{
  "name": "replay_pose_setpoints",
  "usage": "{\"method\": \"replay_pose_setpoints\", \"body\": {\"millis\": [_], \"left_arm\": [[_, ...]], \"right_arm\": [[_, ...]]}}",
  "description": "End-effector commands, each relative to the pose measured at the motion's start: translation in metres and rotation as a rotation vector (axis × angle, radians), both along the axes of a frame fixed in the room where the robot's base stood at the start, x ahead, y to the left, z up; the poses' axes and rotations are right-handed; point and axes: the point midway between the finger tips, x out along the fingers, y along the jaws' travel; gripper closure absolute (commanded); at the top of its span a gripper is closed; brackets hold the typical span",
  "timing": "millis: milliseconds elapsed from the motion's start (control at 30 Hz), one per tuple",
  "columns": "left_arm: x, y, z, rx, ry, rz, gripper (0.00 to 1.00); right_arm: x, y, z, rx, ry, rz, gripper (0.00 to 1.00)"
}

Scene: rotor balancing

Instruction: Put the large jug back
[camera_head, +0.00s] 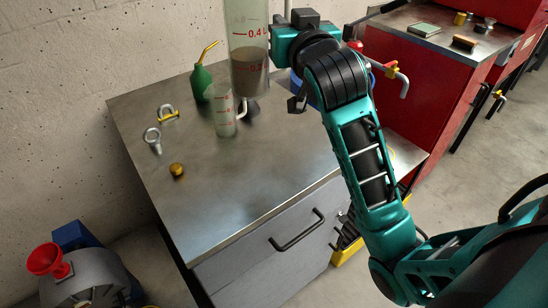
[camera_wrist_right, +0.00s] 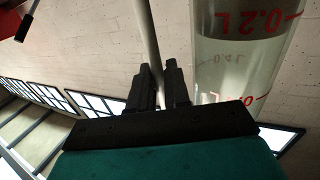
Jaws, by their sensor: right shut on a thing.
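The large jug (camera_head: 248,40) is a tall clear cylinder with red marks, cut off by the top edge of the head view. Greyish contents show in its lower part. My right gripper (camera_head: 278,22) is at its right side, shut on its handle. In the right wrist view, the fingers of this gripper (camera_wrist_right: 161,75) close around a thin upright bar, and the jug wall (camera_wrist_right: 240,40) with red marks stands beside it. The jug appears upright and held above the bench (camera_head: 240,205). My left gripper is not in view.
A small clear jug (camera_head: 225,115) stands below the large jug. A green oil can (camera_head: 201,82) is behind it. A shackle (camera_head: 166,113), an eye bolt (camera_head: 153,138) and a brass knob (camera_head: 177,170) lie to the left. The bench's front is clear. A red cabinet (camera_head: 420,90) stands right.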

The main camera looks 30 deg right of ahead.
Motion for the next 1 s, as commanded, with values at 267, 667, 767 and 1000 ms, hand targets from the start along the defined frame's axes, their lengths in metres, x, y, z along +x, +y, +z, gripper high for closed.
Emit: {"method": "replay_pose_setpoints", "body": {"millis": [267,667,767,1000], "left_arm": [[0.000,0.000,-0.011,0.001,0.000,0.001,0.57],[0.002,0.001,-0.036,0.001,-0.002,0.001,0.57],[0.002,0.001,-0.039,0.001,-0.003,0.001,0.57],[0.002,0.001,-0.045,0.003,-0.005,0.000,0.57]], "right_arm": [[-0.001,0.001,-0.036,-0.003,0.006,0.003,1.00],[-0.001,0.001,-0.136,-0.001,0.001,0.003,1.00],[-0.001,0.001,-0.149,-0.001,0.000,0.003,1.00],[-0.001,0.001,-0.172,0.000,0.001,0.004,1.00]]}}
